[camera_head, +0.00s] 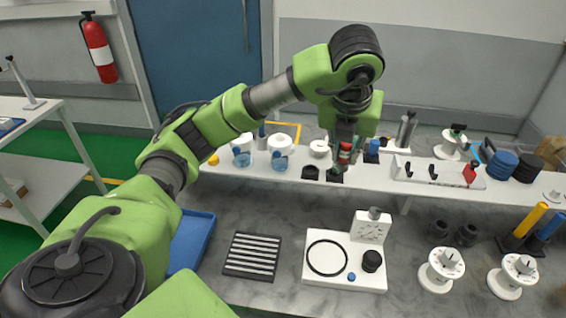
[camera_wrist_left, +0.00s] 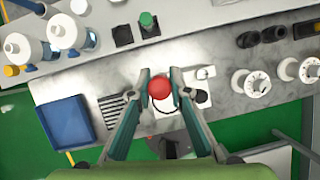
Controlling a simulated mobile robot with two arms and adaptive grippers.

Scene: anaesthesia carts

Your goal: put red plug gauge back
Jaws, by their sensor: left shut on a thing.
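My left gripper (camera_head: 343,158) is above the front edge of the white shelf, fingers pointing down. It is shut on the red plug gauge (camera_head: 345,154). In the left wrist view its round red end (camera_wrist_left: 160,88) shows between the two fingertips; the rest is hidden. A small black holder (camera_head: 310,172) with nothing standing in it is on the shelf, left of the gripper; it also shows in the left wrist view (camera_wrist_left: 123,35). Beside it a green plug (camera_wrist_left: 147,20) stands in a second black holder (camera_wrist_left: 150,32). My right gripper is not in view.
The shelf (camera_head: 245,169) also carries a blue-topped piece (camera_head: 373,147), white spools and a white rack (camera_head: 438,176). On the grey bench below are a striped black block (camera_head: 252,256), a white dial-gauge stand (camera_head: 318,280) and a blue tray (camera_head: 192,240).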

